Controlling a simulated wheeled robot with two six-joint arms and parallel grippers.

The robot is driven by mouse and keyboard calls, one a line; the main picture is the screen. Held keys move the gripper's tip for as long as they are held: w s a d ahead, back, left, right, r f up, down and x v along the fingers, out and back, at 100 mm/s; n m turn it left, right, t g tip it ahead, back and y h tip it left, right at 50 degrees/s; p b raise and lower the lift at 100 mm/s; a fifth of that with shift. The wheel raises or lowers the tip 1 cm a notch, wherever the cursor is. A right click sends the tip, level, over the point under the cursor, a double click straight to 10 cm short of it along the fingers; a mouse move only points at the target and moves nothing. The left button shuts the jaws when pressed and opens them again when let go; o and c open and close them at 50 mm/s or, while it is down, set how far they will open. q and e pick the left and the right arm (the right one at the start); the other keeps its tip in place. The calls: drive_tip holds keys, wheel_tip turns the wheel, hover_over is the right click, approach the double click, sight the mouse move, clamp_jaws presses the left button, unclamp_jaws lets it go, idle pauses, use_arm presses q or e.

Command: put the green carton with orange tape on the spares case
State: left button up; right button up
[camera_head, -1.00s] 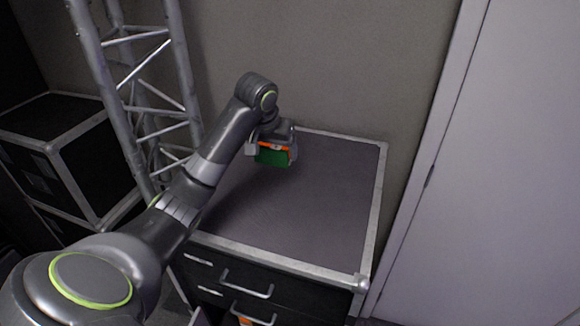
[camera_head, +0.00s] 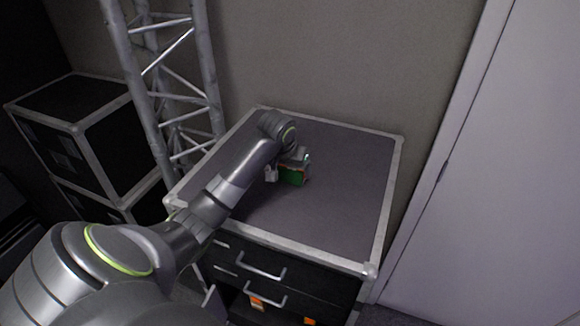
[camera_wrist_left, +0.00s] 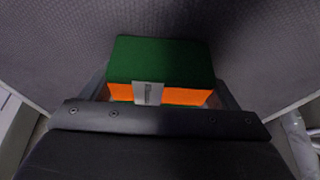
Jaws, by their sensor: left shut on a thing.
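The green carton with orange tape (camera_head: 292,177) is in my left gripper (camera_head: 288,172), over the middle of the black case top (camera_head: 330,215). In the left wrist view the carton (camera_wrist_left: 160,62) sits between the fingers, its orange tape band (camera_wrist_left: 185,96) facing the camera and a grey patch across the tape. My left gripper is shut on it. The carton is at or very near the top's surface; I cannot tell whether it touches. My right gripper is not in view.
The case has silver edges and drawers with handles (camera_head: 262,270); orange-marked items (camera_head: 257,303) show low in its front. A metal truss (camera_head: 150,90) stands at the left, near more black cases (camera_head: 75,110). The top's right side is clear.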

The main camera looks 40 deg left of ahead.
use_arm(q)
drive_tip(key=o, duration=1.1)
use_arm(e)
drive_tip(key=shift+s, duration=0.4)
use_arm(q)
drive_tip(key=shift+s+r+b, duration=0.15)
drive_tip(key=shift+r+b, duration=0.15)
drive_tip(key=shift+r, duration=0.25)
drive_tip(key=shift+v, duration=5.55)
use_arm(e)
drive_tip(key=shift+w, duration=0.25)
use_arm(q)
drive_tip(key=shift+f, duration=0.1)
